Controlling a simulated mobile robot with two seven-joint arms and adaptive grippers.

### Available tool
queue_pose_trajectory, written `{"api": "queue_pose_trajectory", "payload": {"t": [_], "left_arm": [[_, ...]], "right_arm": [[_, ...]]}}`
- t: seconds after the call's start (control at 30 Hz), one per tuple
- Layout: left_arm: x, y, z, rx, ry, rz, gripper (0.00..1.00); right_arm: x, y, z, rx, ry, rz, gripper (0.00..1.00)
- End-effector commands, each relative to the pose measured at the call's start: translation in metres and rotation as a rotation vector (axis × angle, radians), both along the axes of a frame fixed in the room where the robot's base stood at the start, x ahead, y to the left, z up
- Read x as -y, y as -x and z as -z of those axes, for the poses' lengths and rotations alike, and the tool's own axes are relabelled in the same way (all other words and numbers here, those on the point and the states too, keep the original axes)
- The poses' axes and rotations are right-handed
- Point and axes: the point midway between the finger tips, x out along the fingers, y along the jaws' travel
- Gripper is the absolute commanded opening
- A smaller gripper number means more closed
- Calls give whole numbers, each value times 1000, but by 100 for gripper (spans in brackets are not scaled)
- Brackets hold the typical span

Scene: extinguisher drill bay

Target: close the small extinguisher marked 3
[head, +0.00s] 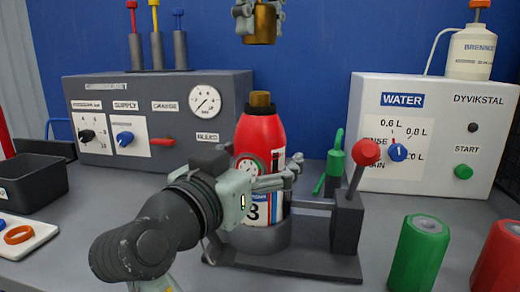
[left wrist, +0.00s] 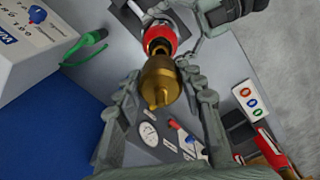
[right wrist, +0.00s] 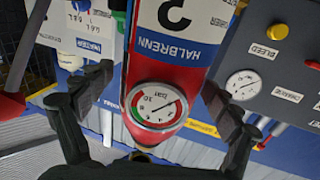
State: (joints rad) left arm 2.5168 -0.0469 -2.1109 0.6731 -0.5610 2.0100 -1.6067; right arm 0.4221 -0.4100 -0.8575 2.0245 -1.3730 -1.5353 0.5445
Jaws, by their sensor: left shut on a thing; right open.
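The small red extinguisher (head: 262,133) stands upright in a grey holder (head: 260,237) in the head view. It has a gauge, a label with 3, and a brass-coloured neck (head: 260,99). My left gripper (head: 259,18) is shut on a brass fitting (left wrist: 160,82) and holds it well above the neck, clear of it. In the left wrist view the red body (left wrist: 160,37) shows beyond the fitting. My right gripper (head: 285,176) is open at the front of the extinguisher. In the right wrist view its fingers (right wrist: 158,85) flank the body; contact cannot be told.
A lever with a red knob (head: 366,152) and a green part (head: 334,162) stand right of the holder. Green (head: 420,255) and red (head: 502,262) cylinders stand front right. A grey gauge panel (head: 165,120) and white water box (head: 430,145) stand behind. A dark bin (head: 30,190) is left.

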Motion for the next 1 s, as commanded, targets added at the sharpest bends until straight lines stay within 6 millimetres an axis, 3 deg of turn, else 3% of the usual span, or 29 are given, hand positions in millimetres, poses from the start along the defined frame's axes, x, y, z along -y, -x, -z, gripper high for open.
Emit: {"api": "queue_pose_trajectory", "payload": {"t": [0.27, 0.9, 1.0], "left_arm": [[0, 0, 0, 1, 1, 0, 2], [0, 0, 0, 1, 1, 0, 2], [0, 0, 3, -1, 0, 0, 2]], "right_arm": [[0, -1, 0, 0, 0, 0, 91], [0, -1, 0, 0, 0, 0, 14], [0, -1, 0, 0, 0, 0, 14]]}}
